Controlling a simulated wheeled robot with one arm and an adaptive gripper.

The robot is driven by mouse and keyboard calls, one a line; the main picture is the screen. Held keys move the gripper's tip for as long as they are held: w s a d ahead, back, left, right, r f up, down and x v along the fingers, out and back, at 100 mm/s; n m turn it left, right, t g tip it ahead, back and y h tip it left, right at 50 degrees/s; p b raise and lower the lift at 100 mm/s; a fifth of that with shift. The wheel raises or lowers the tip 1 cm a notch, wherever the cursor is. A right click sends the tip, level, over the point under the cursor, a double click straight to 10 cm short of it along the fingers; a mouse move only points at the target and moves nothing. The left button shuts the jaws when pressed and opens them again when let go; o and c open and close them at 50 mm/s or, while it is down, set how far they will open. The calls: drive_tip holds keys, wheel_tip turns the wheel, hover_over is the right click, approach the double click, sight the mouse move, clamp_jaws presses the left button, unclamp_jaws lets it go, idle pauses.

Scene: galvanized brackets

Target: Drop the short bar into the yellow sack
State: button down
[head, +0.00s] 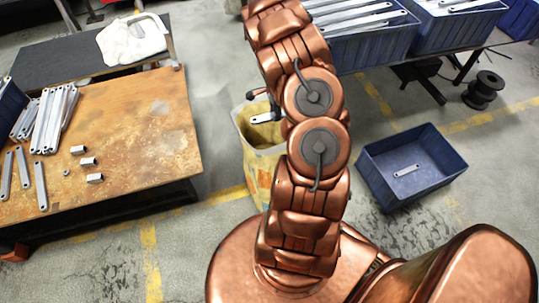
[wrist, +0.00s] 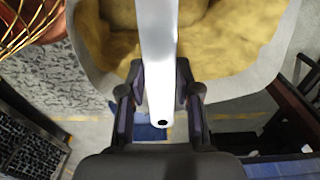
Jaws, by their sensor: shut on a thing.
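My gripper (wrist: 159,80) is shut on the short bar (wrist: 157,45), a pale metal strip with a hole near its end. The bar points away between the fingers, over the open mouth of the yellow sack (wrist: 225,45). In the head view the sack (head: 254,165) stands on the floor right of the wooden table, partly hidden by my arm. The end of the bar (head: 262,118) shows at the sack's mouth; most of my gripper is hidden behind my arm. I cannot tell how far the bar is above the rim.
The wooden table (head: 135,125) at left holds several bars and small metal blocks. A blue crate (head: 432,143) with one small bar stands on the floor at right. Blue bins (head: 370,48) of bars stand at the back right. A black spool (head: 484,88) is on the floor.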

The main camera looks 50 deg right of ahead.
drive_tip(key=shift+f, duration=0.7)
drive_tip(key=c, duration=0.7)
unclamp_jaws()
wheel_tip(320, 180, up, 12)
